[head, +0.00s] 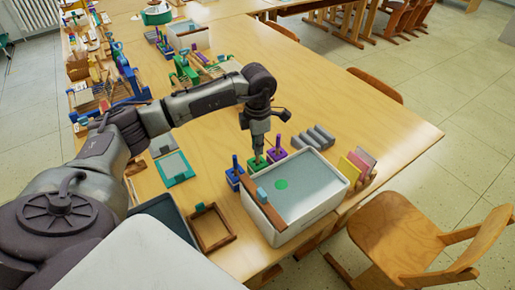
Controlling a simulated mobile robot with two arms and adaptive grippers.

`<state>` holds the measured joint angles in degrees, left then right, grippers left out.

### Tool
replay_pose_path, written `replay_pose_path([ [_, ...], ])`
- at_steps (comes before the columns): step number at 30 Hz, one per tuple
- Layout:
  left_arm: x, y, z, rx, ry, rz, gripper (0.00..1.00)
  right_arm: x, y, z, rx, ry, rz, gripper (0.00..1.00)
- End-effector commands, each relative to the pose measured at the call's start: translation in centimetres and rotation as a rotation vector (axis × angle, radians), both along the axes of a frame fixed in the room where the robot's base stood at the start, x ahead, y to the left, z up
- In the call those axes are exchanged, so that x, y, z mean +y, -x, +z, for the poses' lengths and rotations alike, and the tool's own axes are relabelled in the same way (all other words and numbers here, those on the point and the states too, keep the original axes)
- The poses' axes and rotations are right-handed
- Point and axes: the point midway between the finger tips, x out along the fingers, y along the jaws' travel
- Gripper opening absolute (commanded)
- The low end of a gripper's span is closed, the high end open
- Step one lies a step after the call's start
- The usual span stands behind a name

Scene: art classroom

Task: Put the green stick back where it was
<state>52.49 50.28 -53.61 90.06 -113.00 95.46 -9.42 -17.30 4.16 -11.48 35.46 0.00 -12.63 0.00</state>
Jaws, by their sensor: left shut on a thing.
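My left gripper (258,148) points straight down over the green block (257,165) and is shut on the green stick, which is mostly hidden by the fingers. I cannot tell how deep the stick sits in the block. The green block stands between a blue block (235,180) and a purple block (277,155), each with an upright stick of its own colour. The row is just behind a white tray (313,213) with a grey surface, which has a green round spot on it. My right gripper is not in view.
A wooden bar (258,210) with a blue piece lies along the tray's left rim. Grey ridged blocks (315,138) stand behind the tray, and coloured upright pieces (356,168) to its right. An empty wooden frame (211,230) lies left. The table's far right is clear.

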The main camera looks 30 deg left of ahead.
Motion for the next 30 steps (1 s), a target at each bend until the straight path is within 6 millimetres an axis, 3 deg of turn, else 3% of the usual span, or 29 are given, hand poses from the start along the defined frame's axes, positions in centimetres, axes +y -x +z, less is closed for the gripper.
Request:
replay_pose_path([
  [4, -0.1, 0.0, -1.8, 0.001, 0.002, 0.001, 0.0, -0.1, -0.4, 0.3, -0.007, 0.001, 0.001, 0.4],
  [14, 0.0, 0.0, -2.3, 0.0, 0.0, 0.0, 0.0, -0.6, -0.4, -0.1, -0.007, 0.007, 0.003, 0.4],
  [15, 0.0, 0.0, -2.3, -0.001, 0.001, 0.0, 0.14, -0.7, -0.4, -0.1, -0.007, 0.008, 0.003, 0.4],
  [19, 0.0, 0.0, -2.2, 0.0, 0.0, 0.001, 0.36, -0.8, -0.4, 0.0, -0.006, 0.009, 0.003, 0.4],
  [30, 0.0, 0.0, -1.7, -0.001, 0.001, 0.001, 0.38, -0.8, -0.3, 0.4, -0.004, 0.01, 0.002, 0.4],
])
